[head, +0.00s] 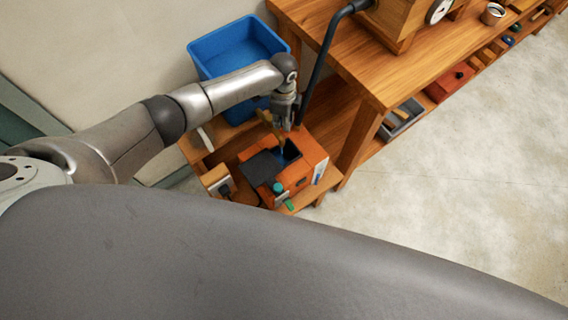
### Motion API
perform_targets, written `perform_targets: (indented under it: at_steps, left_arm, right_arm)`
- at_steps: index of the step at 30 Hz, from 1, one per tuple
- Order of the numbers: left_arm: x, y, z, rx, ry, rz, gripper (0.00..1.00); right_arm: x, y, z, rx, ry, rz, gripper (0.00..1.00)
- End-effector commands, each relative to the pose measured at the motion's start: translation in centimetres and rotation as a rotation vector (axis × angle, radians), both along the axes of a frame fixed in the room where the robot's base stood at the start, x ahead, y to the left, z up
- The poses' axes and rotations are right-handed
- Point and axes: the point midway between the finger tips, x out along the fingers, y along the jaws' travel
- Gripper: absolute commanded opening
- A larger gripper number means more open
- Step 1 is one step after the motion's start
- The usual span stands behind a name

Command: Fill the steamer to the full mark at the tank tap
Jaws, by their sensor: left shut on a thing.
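The orange steamer (314,155) sits on the low wooden shelf, with a dark flap (262,166) beside a dark, bluish opening (291,151) in its top. A pale strip with blue (320,171) shows on its right side; any full mark is too small to read. The brass tank tap (267,118) is just above the steamer. My left gripper (283,120) points down there, shut on what looks like the tap; its fingertips partly hide it. A thin pale streak below the tap may be water. My right gripper is out of view.
A blue open tub (205,68) stands behind my left arm. A black hose (318,78) comes down from a wooden box with a dial on the bench (350,55). A small socket-like block (218,182) is left of the steamer. The floor at right is clear.

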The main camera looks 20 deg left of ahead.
Motion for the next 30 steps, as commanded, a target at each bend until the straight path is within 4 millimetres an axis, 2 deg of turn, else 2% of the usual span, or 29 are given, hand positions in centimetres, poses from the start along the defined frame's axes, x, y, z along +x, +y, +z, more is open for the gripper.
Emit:
perform_targets:
  at_steps: [15, 19, 25, 26, 30]
  left_arm:
    - [-2.2, 1.0, 0.2, 0.013, -0.01, -0.624, 0.02]
    - [-2.5, 1.0, 0.2, 0.013, -0.011, -0.692, 0.04]
    - [-2.5, 1.0, 0.2, 0.012, -0.009, -0.699, 0.04]
    - [-2.6, 1.0, 0.2, 0.012, -0.008, -0.699, 0.24]
    - [-2.6, 0.9, 0.1, 0.01, -0.007, -0.698, 0.41]
  right_arm:
    - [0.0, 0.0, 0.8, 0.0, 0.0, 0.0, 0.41]
    - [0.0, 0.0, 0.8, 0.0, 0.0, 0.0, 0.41]
    - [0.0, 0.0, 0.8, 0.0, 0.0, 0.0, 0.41]
    - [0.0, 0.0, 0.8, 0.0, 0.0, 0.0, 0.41]
    - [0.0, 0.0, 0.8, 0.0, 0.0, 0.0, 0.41]
